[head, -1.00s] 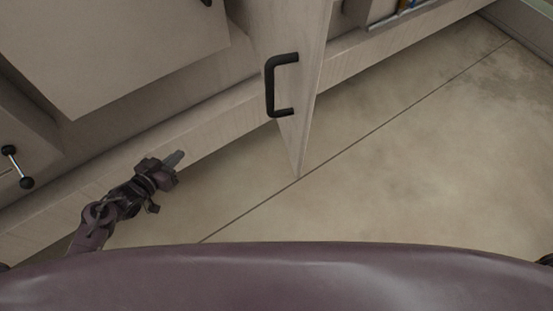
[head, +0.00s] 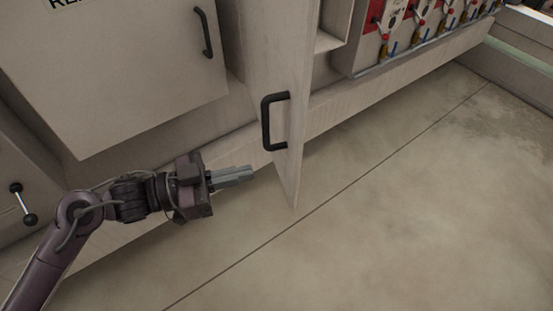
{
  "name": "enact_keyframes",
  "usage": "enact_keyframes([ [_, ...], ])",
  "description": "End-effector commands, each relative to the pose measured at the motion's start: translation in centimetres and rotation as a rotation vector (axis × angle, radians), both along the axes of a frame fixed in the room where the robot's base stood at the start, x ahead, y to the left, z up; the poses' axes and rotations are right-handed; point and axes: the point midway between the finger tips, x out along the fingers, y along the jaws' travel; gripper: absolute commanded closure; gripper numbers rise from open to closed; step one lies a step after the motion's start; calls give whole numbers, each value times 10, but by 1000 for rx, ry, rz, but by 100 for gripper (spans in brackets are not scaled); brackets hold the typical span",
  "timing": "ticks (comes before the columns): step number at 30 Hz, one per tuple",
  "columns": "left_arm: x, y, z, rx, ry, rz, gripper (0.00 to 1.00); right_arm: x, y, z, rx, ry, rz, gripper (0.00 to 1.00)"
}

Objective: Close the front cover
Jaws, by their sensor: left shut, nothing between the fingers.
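The front cover (head: 298,110) is a beige hinged panel with a black bar handle (head: 266,122) on its left-facing side. It stands open, sticking out from the machine toward me. My left gripper (head: 250,173) comes in from the left and is shut and empty. Its fingertips point right, a little below and left of the handle in the picture, apart from it as far as I can tell. My right gripper is not in view.
Right of the cover, the open bay shows valves and gauges on a red and white panel (head: 420,22). A closed beige door (head: 120,75) with a black handle is at left. A two-knob lever (head: 23,204) is at far left. The concrete floor (head: 400,200) is clear.

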Motion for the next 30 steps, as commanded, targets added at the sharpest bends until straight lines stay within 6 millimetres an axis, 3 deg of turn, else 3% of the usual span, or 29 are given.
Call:
enact_keyframes([
  [6, 13, -43, 5, -3, 0, 0, 100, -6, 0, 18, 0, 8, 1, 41],
  [12, 20, -65, 2, -1, 1, 0, 100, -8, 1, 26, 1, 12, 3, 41],
  [30, 22, -75, 0, -1, 0, 8, 100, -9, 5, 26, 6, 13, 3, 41],
])
